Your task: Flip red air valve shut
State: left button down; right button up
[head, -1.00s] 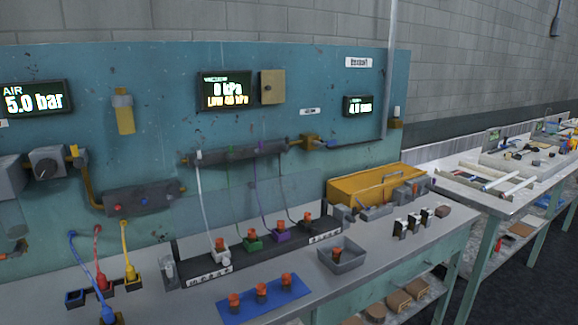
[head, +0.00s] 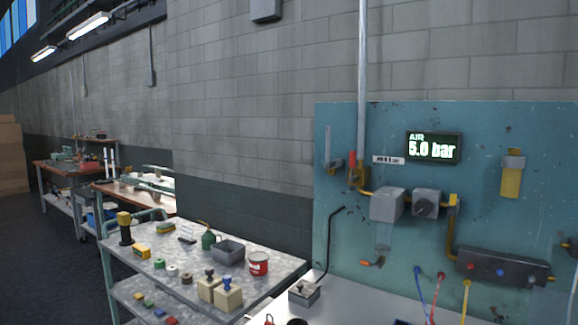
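The red air valve (head: 352,175) is on the left part of the teal wall panel (head: 335,225), at the foot of the grey vertical pipe (head: 362,70). Its red handle looks upright, roughly in line with the pipe; it is small in the picture. A brass-coloured line runs from it to a grey box (head: 387,205). The air display (head: 433,148) to its right reads 5.0 bar. Neither of my grippers is in view.
A grey cart (head: 215,285) with a red tin (head: 258,263), a grey bin (head: 228,252) and blocks stands left of the panel. A bent black rod (head: 329,245) rises from a small box (head: 304,292) on the bench, below and left of the valve.

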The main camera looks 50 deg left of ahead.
aim_at(353, 178)
jog(key=u, duration=1.2)
